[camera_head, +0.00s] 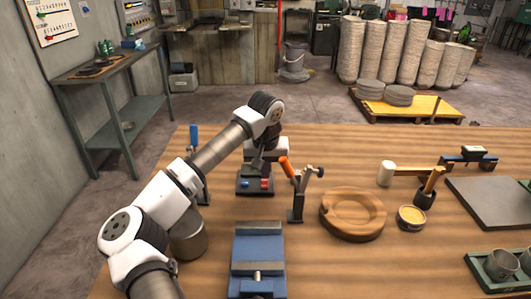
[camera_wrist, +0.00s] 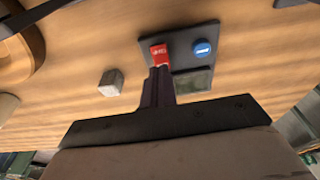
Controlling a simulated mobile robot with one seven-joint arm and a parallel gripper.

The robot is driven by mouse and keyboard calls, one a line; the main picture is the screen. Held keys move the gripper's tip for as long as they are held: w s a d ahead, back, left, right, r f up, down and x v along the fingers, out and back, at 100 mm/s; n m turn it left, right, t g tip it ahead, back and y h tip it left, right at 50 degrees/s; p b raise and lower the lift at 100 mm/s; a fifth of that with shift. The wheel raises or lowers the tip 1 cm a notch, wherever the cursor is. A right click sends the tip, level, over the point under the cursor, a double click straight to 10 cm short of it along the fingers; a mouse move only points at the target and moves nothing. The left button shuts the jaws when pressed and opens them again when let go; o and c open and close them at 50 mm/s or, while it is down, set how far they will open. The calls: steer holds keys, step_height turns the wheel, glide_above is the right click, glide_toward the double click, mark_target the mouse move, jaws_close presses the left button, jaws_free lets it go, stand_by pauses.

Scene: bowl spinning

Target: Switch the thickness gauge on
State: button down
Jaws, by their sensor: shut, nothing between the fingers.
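The thickness gauge is a dark box (camera_head: 258,191) on the wooden table, with a red switch (camera_head: 266,184) and a blue button (camera_head: 244,184) on it. In the wrist view, its dark panel (camera_wrist: 180,37) carries the red switch (camera_wrist: 158,52), whose white marking I cannot read clearly, the blue button (camera_wrist: 202,47) and a dark grey display (camera_wrist: 193,83). My gripper (camera_wrist: 159,69) is shut and empty, its fingertips at the near edge of the red switch. I cannot tell whether they touch it. In the head view my gripper (camera_head: 257,166) is just above the gauge.
A toggle clamp with an orange handle (camera_head: 287,168) stands close right of the gauge. A blue vise-like block (camera_head: 257,245) is in front. A round wooden piece (camera_head: 352,229), a mallet (camera_head: 386,174) and a small tub (camera_head: 411,217) are further right. The table's back right is partly clear.

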mark_target(266, 185)
steer(key=shift+w+f, duration=0.2)
steer(key=shift+f, duration=0.65)
steer(key=shift+w+f+b, duration=0.2)
steer(key=shift+f+b, duration=0.35)
steer(key=shift+b, duration=0.3)
steer(key=shift+s+r, duration=0.1)
steer(key=shift+r, duration=0.2)
steer(key=shift+f, duration=0.15)
steer(key=shift+s, duration=0.1)
steer(key=shift+s+f, duration=0.15)
steer(key=shift+s, duration=0.6)
